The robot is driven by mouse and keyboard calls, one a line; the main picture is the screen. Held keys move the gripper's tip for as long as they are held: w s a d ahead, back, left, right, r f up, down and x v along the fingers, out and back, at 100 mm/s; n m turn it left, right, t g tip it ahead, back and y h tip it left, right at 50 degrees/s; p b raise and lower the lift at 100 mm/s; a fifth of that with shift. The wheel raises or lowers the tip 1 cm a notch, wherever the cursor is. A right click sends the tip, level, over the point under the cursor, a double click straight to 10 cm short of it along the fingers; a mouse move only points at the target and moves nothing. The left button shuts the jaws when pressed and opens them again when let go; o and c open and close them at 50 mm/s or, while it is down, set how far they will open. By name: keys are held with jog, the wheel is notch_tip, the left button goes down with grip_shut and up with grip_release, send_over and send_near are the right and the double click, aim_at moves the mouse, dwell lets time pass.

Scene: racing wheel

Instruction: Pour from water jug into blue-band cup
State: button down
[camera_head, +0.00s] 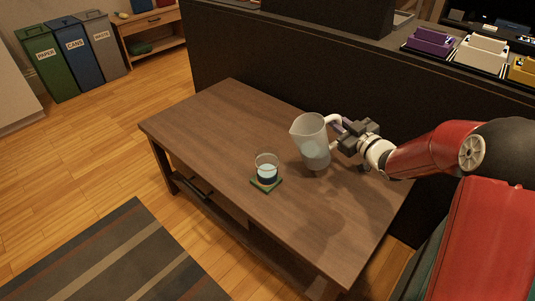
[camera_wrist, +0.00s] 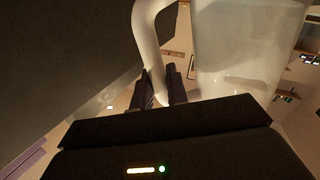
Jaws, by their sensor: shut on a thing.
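The water jug (camera_head: 311,140) is a clear, whitish pitcher with a pale handle. My gripper (camera_head: 345,130) is shut on the handle at the jug's right side. The jug seems held above the table, tilted slightly with its spout toward the left. Some water shows low inside it. The blue-band cup (camera_head: 266,172) is a clear glass with a dark blue band low down and pale liquid in it. It stands upright, left of and apart from the jug. In the wrist view, the fingers (camera_wrist: 160,90) close around the white handle, with the jug body (camera_wrist: 245,45) beside it.
The cup rests on a green coaster (camera_head: 278,181) on the brown wooden table (camera_head: 215,125). The table's left part is bare. A dark partition (camera_head: 240,60) rises behind the table. Purple, white and yellow items stand on the counter beyond, at top right.

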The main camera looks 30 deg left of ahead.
aim_at(329, 121)
jog(key=shift+s+a+r+n+b, duration=0.3)
jog(key=shift+s+a+r+n, duration=0.6)
jog(key=shift+n, duration=0.2)
jog(key=shift+s+a+r+n+h+b, duration=0.3)
jog(key=shift+s+a+n+b, duration=0.15)
jog(key=shift+s+a+n, duration=0.2)
jog(key=shift+s+a+r+n+b, duration=0.2)
jog(key=shift+s+a+n+b, duration=0.25)
jog(key=shift+n, duration=0.4)
jog(key=shift+s+a+r+n+h, duration=0.15)
jog(key=shift+a+r+n+h, duration=0.1)
jog(key=shift+r+n+h, duration=0.25)
jog(key=shift+s+a+r, duration=0.1)
jog(key=shift+r, duration=0.25)
jog(key=shift+s+a+r+n+t+h, duration=0.15)
jog(key=shift+s+a+r+n, duration=0.35)
jog(key=shift+r+n, duration=0.2)
jog(key=shift+s+a+r+n+t+h, duration=0.15)
jog(key=shift+s+a+r+n, duration=0.35)
jog(key=shift+r+n, duration=0.15)
dwell(2.4)
